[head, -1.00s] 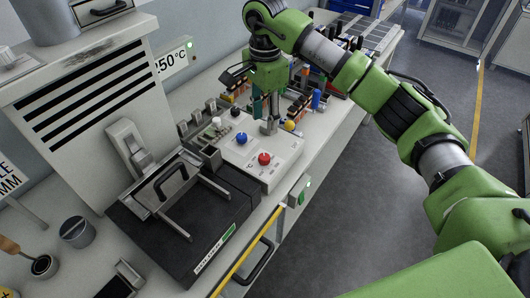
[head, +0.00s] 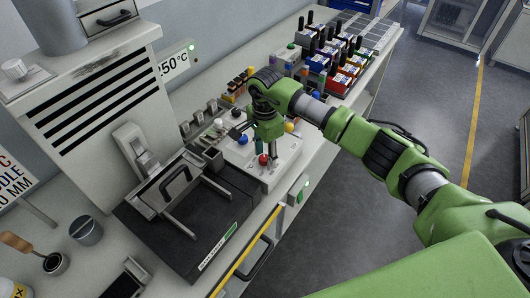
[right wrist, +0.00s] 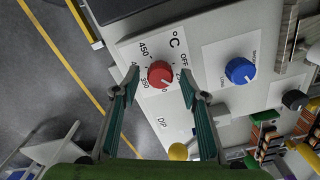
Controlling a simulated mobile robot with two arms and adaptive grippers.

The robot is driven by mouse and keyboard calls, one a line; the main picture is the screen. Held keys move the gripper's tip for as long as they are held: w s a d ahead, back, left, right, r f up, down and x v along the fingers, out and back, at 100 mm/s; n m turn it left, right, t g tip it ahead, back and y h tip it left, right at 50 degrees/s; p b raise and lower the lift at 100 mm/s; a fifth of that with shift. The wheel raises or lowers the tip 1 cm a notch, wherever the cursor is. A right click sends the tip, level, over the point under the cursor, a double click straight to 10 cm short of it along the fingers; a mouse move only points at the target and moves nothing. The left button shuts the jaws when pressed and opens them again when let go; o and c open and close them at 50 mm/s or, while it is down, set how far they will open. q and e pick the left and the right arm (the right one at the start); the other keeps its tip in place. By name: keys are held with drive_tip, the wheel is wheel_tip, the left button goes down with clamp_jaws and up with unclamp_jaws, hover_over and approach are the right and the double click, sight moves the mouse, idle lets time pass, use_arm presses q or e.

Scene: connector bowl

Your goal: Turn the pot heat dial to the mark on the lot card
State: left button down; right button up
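The red dial (head: 263,160) is on the white control panel (head: 285,165). In the right wrist view, the red dial (right wrist: 160,74) has a °C scale around it, with OFF, 350 and 450 readable. Its pointer direction is too small to read surely. My right gripper (head: 268,148) is over the panel at the red dial. In the right wrist view, my right gripper (right wrist: 158,90) is open, with one finger on each side of the dial and gaps between. A card at the left edge (head: 16,188) shows °C, NEEDLE and MM, partly cut off. My left gripper is not in view.
A blue dial (right wrist: 240,71) sits beside the red one, and a yellow knob (right wrist: 178,151) is near. A 250°C sign (head: 174,65) stands behind.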

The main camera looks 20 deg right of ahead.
drive_tip(key=c, duration=1.1)
